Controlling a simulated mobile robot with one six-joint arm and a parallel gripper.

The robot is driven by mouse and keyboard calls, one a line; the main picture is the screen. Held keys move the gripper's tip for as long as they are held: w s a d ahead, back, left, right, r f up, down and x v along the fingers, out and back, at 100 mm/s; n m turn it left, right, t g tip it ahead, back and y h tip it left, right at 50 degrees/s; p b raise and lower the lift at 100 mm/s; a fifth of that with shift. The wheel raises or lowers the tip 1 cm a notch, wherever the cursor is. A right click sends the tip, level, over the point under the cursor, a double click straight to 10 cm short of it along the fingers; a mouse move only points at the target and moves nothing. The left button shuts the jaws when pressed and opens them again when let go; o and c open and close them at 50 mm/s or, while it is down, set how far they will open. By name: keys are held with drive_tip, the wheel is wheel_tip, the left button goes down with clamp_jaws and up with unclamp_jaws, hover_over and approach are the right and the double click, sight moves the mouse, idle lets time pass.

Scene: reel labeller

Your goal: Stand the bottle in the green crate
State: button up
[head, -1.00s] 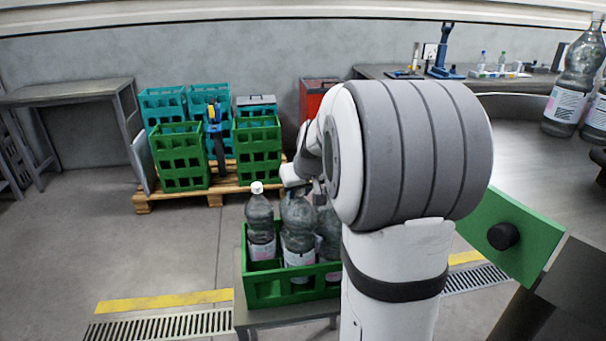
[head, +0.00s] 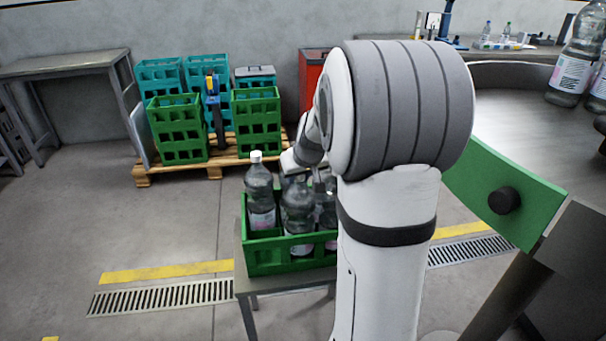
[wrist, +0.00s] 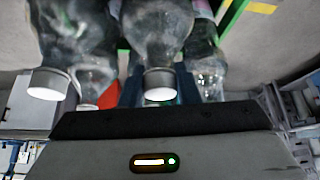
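The green crate (head: 290,262) sits on a small grey stand in the head view and holds several clear plastic bottles. A bottle with a white cap (head: 259,190) stands at its left. The middle bottle (head: 298,212) is upright, its lower part inside the crate behind the front wall; I cannot tell whether it touches the floor. My gripper (head: 315,182) is at its top, mostly hidden by my arm. In the wrist view the middle bottle (wrist: 158,35) is centred at my gripper (wrist: 160,98), with dark blue finger parts beside its neck. It appears gripped.
Other bottles (wrist: 75,35) stand close beside the held one. A pallet (head: 190,168) with green and teal crates is behind. A steel table (head: 510,95) with large bottles (head: 575,70) is at right. Open floor lies to the left.

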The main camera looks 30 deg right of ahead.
drive_tip(key=o, duration=0.4)
drive_tip(key=shift+r, duration=0.15)
drive_tip(key=shift+s+r, duration=0.1)
drive_tip(key=shift+r, duration=0.1)
drive_tip(key=d+p+v, duration=0.1)
drive_tip(key=v, duration=1)
drive_tip(key=shift+s+a+f+n+g+y, duration=0.15)
drive_tip(key=shift+s+a+f+g, duration=0.85)
drive_tip(key=shift+s+a, duration=2)
drive_tip(key=shift+s+a+f+n+g+y, duration=0.1)
drive_tip(key=shift+s+a+f+n+g, duration=0.15)
drive_tip(key=shift+s+a+f, duration=2.55)
drive_tip(key=shift+s+a+f+n+g+y, duration=0.1)
drive_tip(key=shift+s+a+g, duration=0.55)
drive_tip(key=shift+s+a, duration=2.5)
drive_tip(key=shift+s+d+r, duration=0.15)
drive_tip(key=shift+s+d, duration=0.95)
drive_tip(key=shift+d, duration=0.05)
